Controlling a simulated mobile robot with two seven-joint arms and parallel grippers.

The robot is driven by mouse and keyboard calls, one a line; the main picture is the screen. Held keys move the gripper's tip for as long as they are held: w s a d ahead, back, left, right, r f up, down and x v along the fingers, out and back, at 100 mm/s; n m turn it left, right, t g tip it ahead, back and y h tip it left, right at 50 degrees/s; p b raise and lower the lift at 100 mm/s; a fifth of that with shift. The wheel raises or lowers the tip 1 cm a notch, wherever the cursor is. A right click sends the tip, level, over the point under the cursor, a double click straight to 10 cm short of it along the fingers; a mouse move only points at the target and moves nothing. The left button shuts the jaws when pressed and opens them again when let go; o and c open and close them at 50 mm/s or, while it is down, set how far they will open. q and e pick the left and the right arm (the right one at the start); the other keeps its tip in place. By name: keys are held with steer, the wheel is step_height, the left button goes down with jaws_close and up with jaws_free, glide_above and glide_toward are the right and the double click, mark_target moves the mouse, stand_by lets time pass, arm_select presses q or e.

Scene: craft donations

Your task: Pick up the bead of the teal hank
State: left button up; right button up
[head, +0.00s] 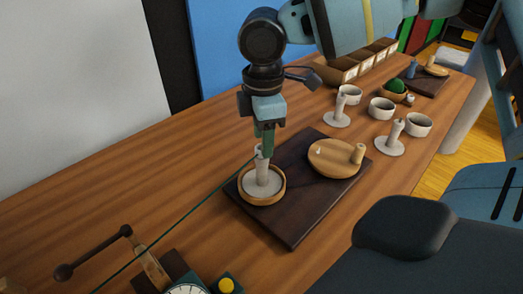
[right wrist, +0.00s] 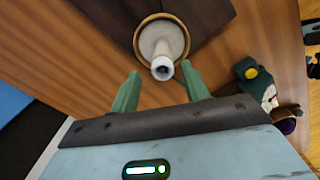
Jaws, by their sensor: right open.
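A thin teal thread (head: 190,212) runs taut from the lower left to the top of a white post (head: 263,176). The post stands upright in a round wooden dish with a pale inside (head: 262,199); the dish also shows in the right wrist view (right wrist: 181,40). I cannot make out the bead of the teal hank; it may be hidden by the fingers or too small. My right gripper (head: 265,148) is open, pointing down just over the post top. In the right wrist view the post top (right wrist: 162,70) appears between the green fingertips. My left gripper is not in view.
The dish stands on a dark board (head: 290,228) beside a round wooden plate with a peg (head: 330,150). White cups (head: 381,107) and white posts (head: 391,138) stand behind right. A crank device with a dial (head: 186,288) is front left. The table's left is clear.

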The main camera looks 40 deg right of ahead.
steer(key=shift+f, duration=0.85)
steer(key=c, duration=1)
steer(key=shift+o, duration=0.2)
steer(key=shift+r, duration=0.15)
step_height(320, 180, up, 4)
steer(key=shift+f, duration=0.25)
steer(key=s+a+r, duration=0.1)
steer(key=s+a, duration=0.9)
steer(key=s, duration=0.2)
steer(key=shift+s+p, duration=0.2)
steer(key=shift+p, duration=0.1)
steer(key=shift+a, duration=0.1)
